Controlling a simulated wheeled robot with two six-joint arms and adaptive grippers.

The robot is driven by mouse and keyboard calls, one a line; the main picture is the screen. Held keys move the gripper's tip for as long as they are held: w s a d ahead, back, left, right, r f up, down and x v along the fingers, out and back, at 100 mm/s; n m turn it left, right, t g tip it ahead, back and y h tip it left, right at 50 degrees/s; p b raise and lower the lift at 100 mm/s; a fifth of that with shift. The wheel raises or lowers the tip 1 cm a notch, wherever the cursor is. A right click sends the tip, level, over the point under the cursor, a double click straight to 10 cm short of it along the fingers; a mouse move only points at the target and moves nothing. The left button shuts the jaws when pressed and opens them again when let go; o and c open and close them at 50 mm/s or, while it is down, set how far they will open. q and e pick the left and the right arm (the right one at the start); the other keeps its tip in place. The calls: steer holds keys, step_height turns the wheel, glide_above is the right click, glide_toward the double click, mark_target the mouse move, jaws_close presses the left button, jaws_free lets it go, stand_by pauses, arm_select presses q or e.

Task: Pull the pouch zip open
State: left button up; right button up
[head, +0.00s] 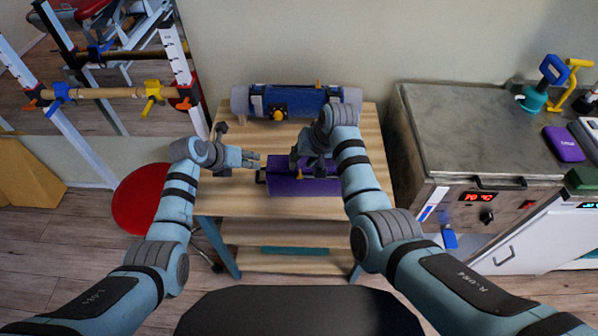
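A purple pouch (290,187) lies on the wooden table, with a dark tab (261,176) at its left end. A small yellow piece, possibly the zip pull (303,174), shows on its top near the middle. My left gripper (258,160) is at the pouch's left end, pointing right, with a small gap between its fingertips and nothing visible between them. My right gripper (307,168) is over the pouch's top, its fingers spread apart beside the yellow piece. The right gripper and forearm hide part of the pouch's top and right side. Contact with the pouch is unclear.
A blue and grey roll (300,102) with a yellow piece lies at the table's (240,203) back edge. A grey cabinet (475,125) stands close on the right. A red round seat (140,198) and wooden-barred rack (110,92) are at left. The table's front strip is clear.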

mark_target(301, 174)
arm_select(q)
steer(key=shift+w+d+f, duration=0.25)
steer(key=shift+f, duration=0.2)
arm_select(e)
steer(key=shift+f, duration=2.5)
